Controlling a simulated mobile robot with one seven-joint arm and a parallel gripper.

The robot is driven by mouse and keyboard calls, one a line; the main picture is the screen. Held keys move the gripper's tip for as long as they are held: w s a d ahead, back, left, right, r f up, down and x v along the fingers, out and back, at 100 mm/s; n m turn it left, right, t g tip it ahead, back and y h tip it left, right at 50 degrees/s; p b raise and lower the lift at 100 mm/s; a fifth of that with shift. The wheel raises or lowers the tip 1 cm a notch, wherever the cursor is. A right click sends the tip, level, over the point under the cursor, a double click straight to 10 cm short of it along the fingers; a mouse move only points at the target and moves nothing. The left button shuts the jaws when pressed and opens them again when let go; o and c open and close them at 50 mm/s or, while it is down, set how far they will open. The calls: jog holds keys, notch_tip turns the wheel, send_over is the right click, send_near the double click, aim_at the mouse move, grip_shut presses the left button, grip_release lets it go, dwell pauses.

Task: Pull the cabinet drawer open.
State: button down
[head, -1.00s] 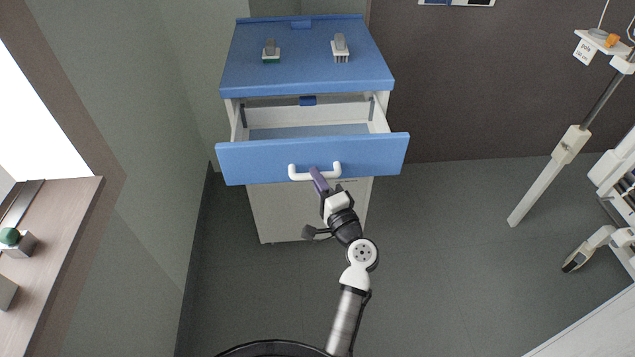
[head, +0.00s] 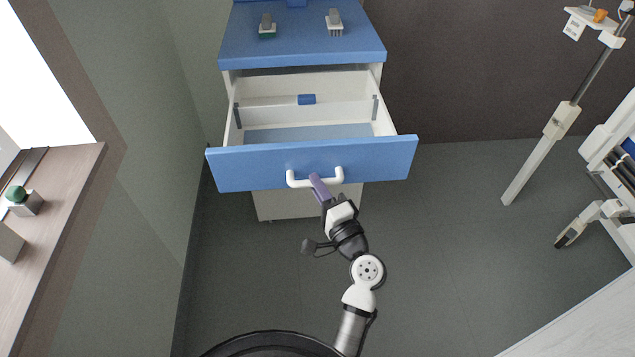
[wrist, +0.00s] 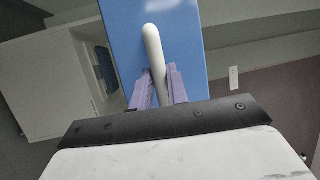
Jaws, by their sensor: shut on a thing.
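The cabinet (head: 300,43) has a blue top and a white body. Its drawer (head: 240,170) has a blue front and stands well out from the body, with its white inner walls and pale blue floor in view. The drawer looks empty apart from a small blue piece at its back. A white bar handle (head: 300,181) is on the drawer front; it also shows in the wrist view (wrist: 152,48). My gripper (head: 316,181) has its purple fingers shut around the handle, one on each side in the wrist view (wrist: 159,85).
Two small clamp-like objects (head: 267,27) (head: 334,22) sit on the cabinet top. A wooden ledge (head: 62,205) is on the left. A pole stand (head: 560,122) and bed frame (head: 610,150) are on the right. The grey floor (head: 450,250) between is clear.

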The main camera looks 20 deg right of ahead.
dwell(0.3)
jog(key=c, duration=1.4)
grip_release()
jog(key=shift+o, duration=0.2)
